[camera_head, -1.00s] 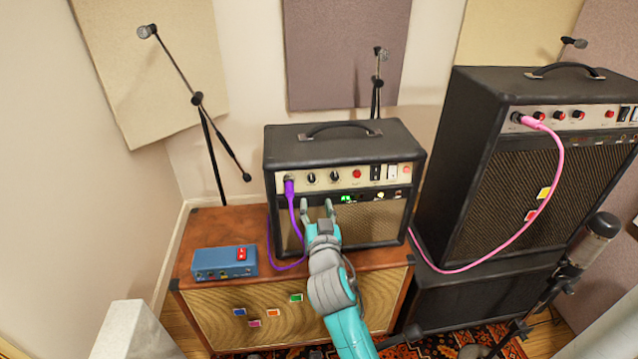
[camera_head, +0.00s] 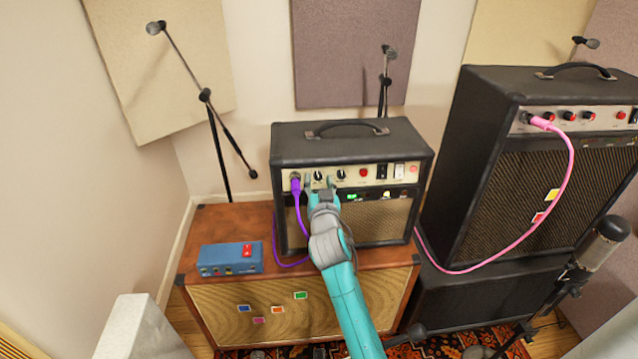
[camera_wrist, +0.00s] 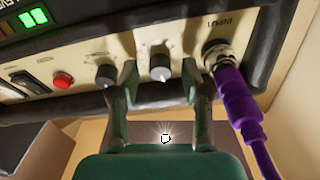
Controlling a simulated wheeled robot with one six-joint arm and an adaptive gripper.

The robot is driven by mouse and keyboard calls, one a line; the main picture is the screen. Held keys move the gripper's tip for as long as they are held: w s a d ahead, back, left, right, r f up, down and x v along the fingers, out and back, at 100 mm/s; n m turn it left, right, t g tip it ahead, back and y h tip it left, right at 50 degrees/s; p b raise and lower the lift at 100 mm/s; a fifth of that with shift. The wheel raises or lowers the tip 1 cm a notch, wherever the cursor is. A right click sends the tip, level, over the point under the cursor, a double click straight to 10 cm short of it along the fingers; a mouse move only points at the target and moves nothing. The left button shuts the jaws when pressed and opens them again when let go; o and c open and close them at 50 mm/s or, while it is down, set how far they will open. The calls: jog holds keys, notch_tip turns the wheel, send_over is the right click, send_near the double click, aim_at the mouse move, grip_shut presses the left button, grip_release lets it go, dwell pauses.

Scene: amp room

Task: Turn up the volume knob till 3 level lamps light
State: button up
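The small black amp (camera_head: 352,150) stands on a brown cabinet, its cream control panel facing me. Two dark knobs sit beside the input jack: one nearer the jack (camera_head: 318,176) and one farther along (camera_head: 341,174). Their labels are too small to read. My gripper (camera_head: 320,182) is open at the panel. In the wrist view, its fingers stand either side of the knob nearest the input (camera_wrist: 160,66), with gaps on both sides. The other knob (camera_wrist: 105,76) is just outside one finger. A green lamp display (camera_wrist: 33,17) is lit, showing two bright bars.
A purple cable plug (camera_wrist: 235,100) sits in the input jack, close beside one finger. A red button (camera_wrist: 62,80) and switches lie farther along the panel. A blue pedal box (camera_head: 228,258) sits on the brown cabinet (camera_head: 250,312). A larger amp (camera_head: 500,170) stands right.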

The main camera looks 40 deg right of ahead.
grip_shut()
jog(key=shift+m, duration=0.4)
jog(key=m+g+h, duration=0.1)
jog(key=m, duration=0.3)
jog(key=shift+w+a+r, duration=0.1)
jog(key=shift+a, duration=0.05)
jog(key=shift+m+g+h, duration=0.3)
jog(key=shift+m+g, duration=0.2)
jog(key=shift+m, duration=1.9)
jog(key=shift+o, duration=1)
grip_release()
